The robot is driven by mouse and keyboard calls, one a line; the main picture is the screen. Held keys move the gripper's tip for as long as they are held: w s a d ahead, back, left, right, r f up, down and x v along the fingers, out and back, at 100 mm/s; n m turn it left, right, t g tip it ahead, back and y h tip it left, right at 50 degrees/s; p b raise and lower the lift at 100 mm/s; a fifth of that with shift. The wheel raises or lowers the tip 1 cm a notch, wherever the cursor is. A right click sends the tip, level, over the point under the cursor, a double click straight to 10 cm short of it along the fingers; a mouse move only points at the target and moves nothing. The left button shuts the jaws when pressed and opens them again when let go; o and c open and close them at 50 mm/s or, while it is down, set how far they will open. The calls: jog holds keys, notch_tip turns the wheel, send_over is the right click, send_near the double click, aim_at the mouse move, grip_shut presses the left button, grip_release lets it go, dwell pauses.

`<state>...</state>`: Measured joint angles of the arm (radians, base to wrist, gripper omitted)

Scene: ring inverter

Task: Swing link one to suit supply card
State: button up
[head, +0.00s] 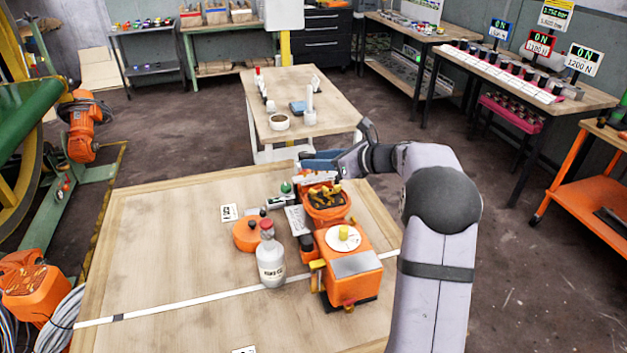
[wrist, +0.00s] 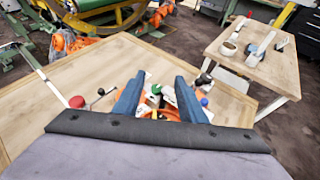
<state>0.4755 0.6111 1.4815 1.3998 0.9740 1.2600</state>
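An orange machine (head: 350,262) stands on the near table, with a round white disc and yellow knob (head: 343,236) on top and yellow levers (head: 318,265) at its side. I cannot tell which part is link one. My gripper (head: 318,165) is beyond the machine, over the table's far edge. In the wrist view my gripper (wrist: 160,78) has its two blue fingers apart, with no object visibly held.
A white bottle with a red cap (head: 270,262), an orange round container (head: 249,235) and an orange bowl of yellow pieces (head: 327,201) crowd around the machine. The table's left side (head: 150,255) is mostly clear. A second table (head: 300,90) stands behind.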

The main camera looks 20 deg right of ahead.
jog(key=w+a+m+h, duration=0.2)
jog(key=w+m, duration=0.1)
jog(key=m+g+h+b, duration=0.2)
jog(key=m+h+b, duration=0.6)
jog(key=m+h, duration=0.7)
send_near(312, 192)
jog(key=n+h, duration=0.1)
jog(key=shift+f+p+x, duration=0.2)
jog(key=shift+p+x, duration=0.9)
jog(key=shift+x, duration=2.6)
jog(key=shift+w+a, duration=0.1)
jog(key=shift+a, duration=0.1)
grip_shut()
